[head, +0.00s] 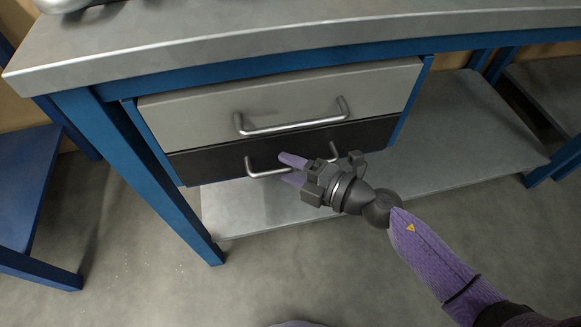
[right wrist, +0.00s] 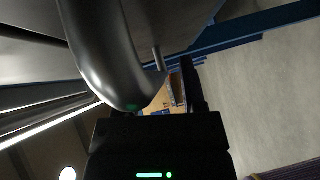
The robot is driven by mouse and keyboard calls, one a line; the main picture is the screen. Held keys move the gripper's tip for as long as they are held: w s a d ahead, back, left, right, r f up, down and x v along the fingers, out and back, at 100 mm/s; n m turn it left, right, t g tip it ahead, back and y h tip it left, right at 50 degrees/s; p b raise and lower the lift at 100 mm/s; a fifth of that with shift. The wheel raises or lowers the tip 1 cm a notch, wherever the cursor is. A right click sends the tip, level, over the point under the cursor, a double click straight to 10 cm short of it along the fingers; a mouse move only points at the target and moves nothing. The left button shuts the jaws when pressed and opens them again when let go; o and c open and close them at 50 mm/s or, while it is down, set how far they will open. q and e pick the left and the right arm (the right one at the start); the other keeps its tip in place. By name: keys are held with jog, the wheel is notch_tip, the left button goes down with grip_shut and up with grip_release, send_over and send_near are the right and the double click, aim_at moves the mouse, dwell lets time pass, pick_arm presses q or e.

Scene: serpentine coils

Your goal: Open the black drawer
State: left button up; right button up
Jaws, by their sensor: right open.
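The black drawer (head: 208,165) is the lower of two drawers under the workbench in the head view. Its front looks flush with the grey drawer above, so it appears closed. Its silver bar handle (head: 262,174) is partly hidden by my right gripper. In the right wrist view a curved metal bar (right wrist: 105,55), apparently the handle, looms close beside a dark finger (right wrist: 192,85). My left gripper is not in view.
The grey drawer (head: 190,115) with its own silver handle (head: 290,127) sits just above. The workbench has a grey top (head: 200,40), blue legs (head: 150,175) and a low grey shelf (head: 450,125). The concrete floor (head: 180,285) in front is clear.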

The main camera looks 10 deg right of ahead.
jog(key=shift+a, duration=0.1)
grip_shut()
dwell(1.2)
dwell(0.3)
